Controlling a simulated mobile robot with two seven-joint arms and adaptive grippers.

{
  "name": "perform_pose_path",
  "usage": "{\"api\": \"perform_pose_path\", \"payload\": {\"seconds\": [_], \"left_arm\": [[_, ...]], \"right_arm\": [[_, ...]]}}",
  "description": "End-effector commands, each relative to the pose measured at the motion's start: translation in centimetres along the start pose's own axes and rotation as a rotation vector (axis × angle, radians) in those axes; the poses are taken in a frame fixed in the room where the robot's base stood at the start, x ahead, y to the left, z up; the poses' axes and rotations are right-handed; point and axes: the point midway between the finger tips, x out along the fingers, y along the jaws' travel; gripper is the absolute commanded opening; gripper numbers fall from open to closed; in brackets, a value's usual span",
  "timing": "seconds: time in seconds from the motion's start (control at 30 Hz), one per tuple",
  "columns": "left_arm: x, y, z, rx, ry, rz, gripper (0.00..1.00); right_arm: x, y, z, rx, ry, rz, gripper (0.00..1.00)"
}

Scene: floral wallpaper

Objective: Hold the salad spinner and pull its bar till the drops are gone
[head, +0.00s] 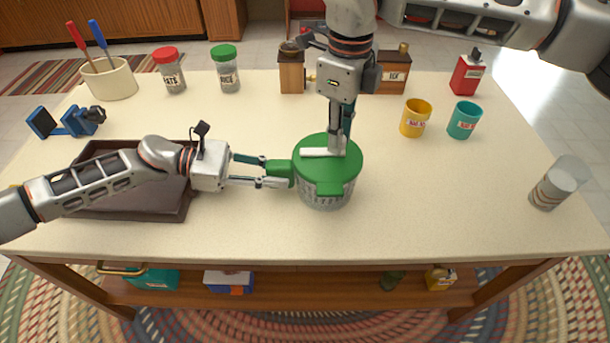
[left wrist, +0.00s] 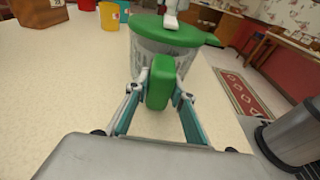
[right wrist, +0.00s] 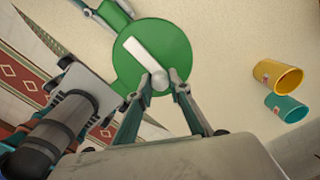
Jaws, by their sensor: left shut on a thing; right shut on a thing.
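The salad spinner (head: 325,193) stands upright on the table, with a green lid (head: 347,170) and a clear ribbed bowl. Its white bar (head: 318,152) lies across the lid top, also seen in the right wrist view (right wrist: 146,55). My left gripper (head: 285,174) is shut on the green side handle (left wrist: 160,82) at the spinner's left. My right gripper (head: 339,146) comes down from above and is shut on the knob end (right wrist: 159,80) of the bar. I cannot make out drops in the bowl.
A dark tray (head: 150,208) lies under my left arm. A yellow cup (head: 415,118) and a teal cup (head: 464,121) stand right of the spinner. A clear glass (head: 553,190) is at the far right. The table between spinner and glass is free.

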Motion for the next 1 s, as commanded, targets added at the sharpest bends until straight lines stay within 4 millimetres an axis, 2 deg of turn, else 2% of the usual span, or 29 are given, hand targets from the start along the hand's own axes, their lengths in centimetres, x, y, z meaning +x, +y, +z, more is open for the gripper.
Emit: {"api": "perform_pose_path", "payload": {"seconds": [0.03, 0.1, 0.47, 1.0], "left_arm": [[0.1, -0.1, 0.0, 0.001, -0.001, -0.002, 0.03], [0.1, -0.1, 0.0, 0.001, -0.001, -0.002, 0.03], [0.1, 0.0, 0.0, 0.000, -0.001, -0.001, 0.03], [0.0, 0.0, 0.0, 0.000, 0.000, 0.000, 0.03]], "right_arm": [[0.0, 0.0, 0.1, -0.002, -0.002, 0.000, 0.21], [0.0, 0.0, 0.1, -0.002, -0.002, 0.000, 0.38], [-0.1, 0.0, 0.0, -0.001, -0.001, 0.000, 0.38], [-3.9, 0.0, 0.0, 0.000, -0.001, -0.001, 0.38]]}}
